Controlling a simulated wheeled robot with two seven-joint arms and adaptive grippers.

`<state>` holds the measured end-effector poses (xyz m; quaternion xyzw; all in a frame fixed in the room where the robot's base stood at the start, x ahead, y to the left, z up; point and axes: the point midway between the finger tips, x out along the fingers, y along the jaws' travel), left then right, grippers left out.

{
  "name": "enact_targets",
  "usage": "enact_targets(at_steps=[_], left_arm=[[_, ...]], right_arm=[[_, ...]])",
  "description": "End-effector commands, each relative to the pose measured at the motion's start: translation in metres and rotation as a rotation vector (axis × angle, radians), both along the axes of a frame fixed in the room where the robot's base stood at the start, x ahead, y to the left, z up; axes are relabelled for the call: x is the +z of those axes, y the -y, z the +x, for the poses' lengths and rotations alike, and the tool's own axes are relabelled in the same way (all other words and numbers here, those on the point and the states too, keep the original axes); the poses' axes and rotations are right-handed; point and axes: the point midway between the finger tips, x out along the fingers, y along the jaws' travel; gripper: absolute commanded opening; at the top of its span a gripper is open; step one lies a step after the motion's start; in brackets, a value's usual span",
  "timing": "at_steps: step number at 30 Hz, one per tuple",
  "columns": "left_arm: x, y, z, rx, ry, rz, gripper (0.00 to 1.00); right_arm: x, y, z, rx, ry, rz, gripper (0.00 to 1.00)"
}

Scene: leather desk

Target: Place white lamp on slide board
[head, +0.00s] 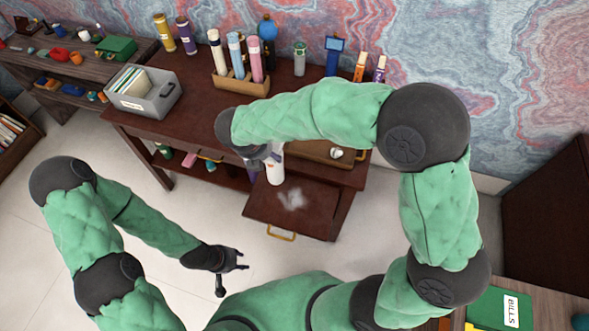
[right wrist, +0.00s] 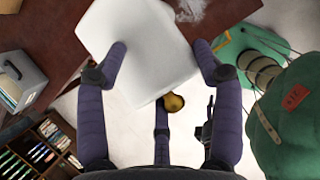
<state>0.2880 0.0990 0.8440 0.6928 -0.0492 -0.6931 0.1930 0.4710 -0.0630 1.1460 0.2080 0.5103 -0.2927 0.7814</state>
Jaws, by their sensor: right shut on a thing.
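The white lamp (head: 275,168) is upright at the back left part of the slide board (head: 313,215), as seen in the head view. I cannot tell whether its base touches the board. My right gripper (head: 266,158) is shut on the lamp. In the right wrist view the lamp (right wrist: 140,50) fills the space between the fingers, and part of the slide board (right wrist: 232,14) shows behind it. The slide board is pulled out from the desk, with a brass handle (head: 281,236) in front. My left gripper (head: 232,273) is open and empty, left of and nearer than the board.
The desk (head: 190,108) holds a grey file box (head: 145,93), a wooden rack (head: 240,86) of coloured cylinders and several bottles along the wall. A pale smudge (head: 291,199) marks the board's otherwise bare middle. A green bills box (head: 497,309) stands at lower right.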

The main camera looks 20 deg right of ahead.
Motion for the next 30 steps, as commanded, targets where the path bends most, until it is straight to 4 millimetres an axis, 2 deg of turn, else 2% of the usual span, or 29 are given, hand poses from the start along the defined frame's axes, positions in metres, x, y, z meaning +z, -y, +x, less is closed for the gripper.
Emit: enact_targets(at_steps=[1, 5, 12, 22, 30], left_arm=[[-0.001, 0.000, 0.000, 0.000, 0.000, 0.000, 0.40], [-0.003, 0.000, 0.000, 0.000, -0.001, 0.000, 0.40], [-0.010, 0.000, -0.001, 0.000, -0.001, 0.000, 0.40], [-0.014, 0.000, -0.001, 0.000, -0.001, 0.000, 0.40], [-0.021, 0.000, -0.001, 0.000, -0.001, 0.000, 0.40]], right_arm=[[-0.005, 0.013, 0.000, -0.005, 0.001, 0.000, 0.08], [-0.017, 0.038, 0.000, -0.004, -0.001, 0.000, 0.08], [-0.054, 0.065, 0.001, -0.001, 0.000, 0.000, 0.08], [-0.071, 0.080, 0.002, -0.002, 0.001, 0.000, 0.08], [-0.103, 0.082, 0.002, 0.000, 0.001, -0.001, 0.08]])
